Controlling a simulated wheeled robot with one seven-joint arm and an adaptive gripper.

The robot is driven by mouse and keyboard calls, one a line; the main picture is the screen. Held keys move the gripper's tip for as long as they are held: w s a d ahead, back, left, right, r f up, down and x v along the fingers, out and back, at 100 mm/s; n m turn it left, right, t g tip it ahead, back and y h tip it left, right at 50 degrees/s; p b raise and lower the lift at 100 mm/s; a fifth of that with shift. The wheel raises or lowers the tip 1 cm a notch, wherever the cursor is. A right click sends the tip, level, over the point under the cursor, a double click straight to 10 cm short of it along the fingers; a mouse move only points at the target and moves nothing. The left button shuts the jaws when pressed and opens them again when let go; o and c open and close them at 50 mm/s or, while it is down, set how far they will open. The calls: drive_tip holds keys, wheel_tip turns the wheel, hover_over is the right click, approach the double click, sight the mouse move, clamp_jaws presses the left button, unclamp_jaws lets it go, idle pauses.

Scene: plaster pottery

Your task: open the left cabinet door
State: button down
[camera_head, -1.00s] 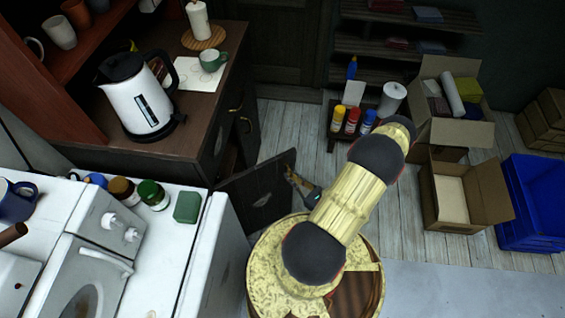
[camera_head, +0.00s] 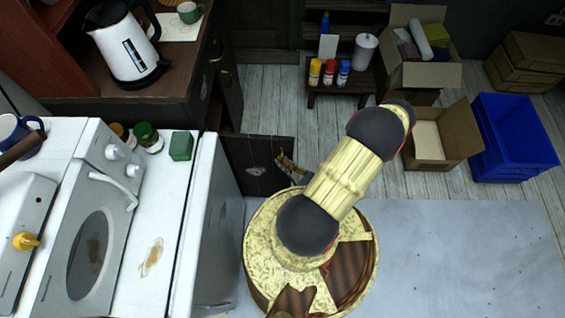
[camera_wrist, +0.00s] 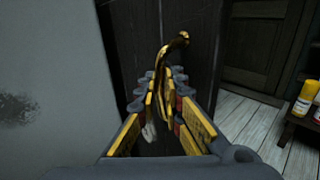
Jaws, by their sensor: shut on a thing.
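The left cabinet door (camera_head: 255,178) is a dark panel that stands swung out from the dark wooden cabinet (camera_head: 150,105), beside the white stove side. My gripper (camera_head: 288,166) is at the door's outer part. In the wrist view, my gripper (camera_wrist: 166,88) is shut around the brass handle (camera_wrist: 174,44), whose curved upper end sticks out beyond the fingers. The dark door panel (camera_wrist: 135,40) fills the view behind it. The lower part of the handle is hidden between the fingers. The other cabinet door (camera_head: 231,88) has its own brass handle.
The white stove (camera_head: 215,235) stands close to the left of the door and my base. A low rack with bottles (camera_head: 330,90), open cardboard boxes (camera_head: 428,140) and a blue crate (camera_head: 515,140) stand at the right. Floor at the lower right is clear.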

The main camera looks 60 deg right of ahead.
drive_tip(key=shift+s+a, duration=0.1)
drive_tip(key=shift+a, duration=0.15)
drive_tip(key=c, duration=2)
unclamp_jaws()
drive_tip(key=s+a, duration=0.1)
drive_tip(key=s, duration=0.6)
drive_tip(key=shift+s+a, duration=0.2)
